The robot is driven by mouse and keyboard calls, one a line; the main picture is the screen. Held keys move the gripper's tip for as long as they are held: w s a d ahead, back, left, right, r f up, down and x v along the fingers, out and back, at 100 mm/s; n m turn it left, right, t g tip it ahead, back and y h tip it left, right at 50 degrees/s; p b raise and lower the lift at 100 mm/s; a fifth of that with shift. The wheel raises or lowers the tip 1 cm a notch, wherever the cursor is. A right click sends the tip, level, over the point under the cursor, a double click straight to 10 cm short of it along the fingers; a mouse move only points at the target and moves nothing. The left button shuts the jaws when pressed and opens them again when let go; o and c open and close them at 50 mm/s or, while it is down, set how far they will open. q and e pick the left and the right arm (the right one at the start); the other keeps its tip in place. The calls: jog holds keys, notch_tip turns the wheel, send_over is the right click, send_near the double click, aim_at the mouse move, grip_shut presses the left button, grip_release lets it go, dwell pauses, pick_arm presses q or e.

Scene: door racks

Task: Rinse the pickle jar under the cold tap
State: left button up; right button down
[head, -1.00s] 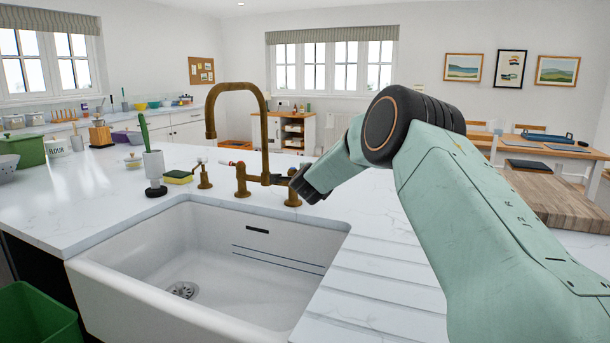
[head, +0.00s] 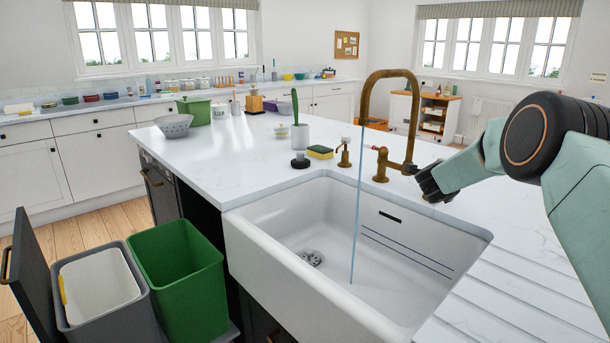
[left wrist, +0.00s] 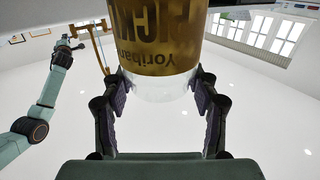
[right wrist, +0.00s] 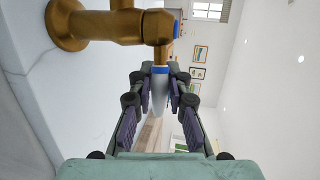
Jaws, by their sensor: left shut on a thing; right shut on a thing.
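The pickle jar (left wrist: 158,50) has a gold label with dark letters and a clear glass end. It is between the fingers of my left gripper (left wrist: 160,100), which is shut on it; neither shows in the head view. The brass tap (head: 412,125) stands behind the white sink (head: 290,225). A thin stream of water (head: 357,210) falls from its spout into the basin, with no jar under it. My right gripper (head: 424,180) is at the tap's right side. In the right wrist view, my right gripper (right wrist: 158,92) is shut on the white cold lever (right wrist: 160,88) with a blue collar.
A soap pump (head: 344,155), a sponge (head: 320,152) and a brush holder (head: 300,136) stand behind the sink. An open pull-out with a green bin (head: 180,270) is left of the sink. The ribbed drainer right of it is clear.

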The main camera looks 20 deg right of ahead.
jog(key=shift+a+r+m+g+h+p, duration=0.15)
jog(key=shift+m+g+h+p, duration=0.15)
jog(key=shift+m+g+h, duration=0.15)
jog(key=c, duration=1.3)
grip_release()
jog(key=v, duration=1.2)
